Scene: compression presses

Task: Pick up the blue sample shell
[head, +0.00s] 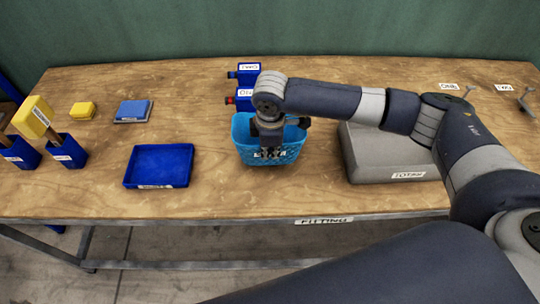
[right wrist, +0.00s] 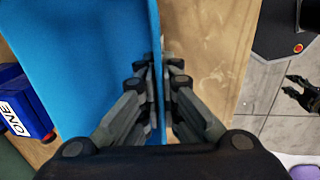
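A light-blue open basket (head: 286,150) with a label on its front stands on the wooden table. My right gripper (head: 270,152) points down at its near side in the head view. In the right wrist view its two fingers (right wrist: 161,65) lie close against both faces of the basket's blue wall (right wrist: 95,60), shut on it. No readable label tells me that the basket is the sample shell. A dark gripper, seemingly my left (right wrist: 290,86), shows at the right edge of the right wrist view, fingers apart and empty, over the floor.
A dark-blue tray (head: 160,184) lies left of the basket, with a flat blue block (head: 133,110) and a yellow block (head: 83,110) behind. Blue holders (head: 68,152) stand far left. Two blue blocks (head: 249,72) stand behind the basket. A grey slab (head: 360,165) lies close on its right.

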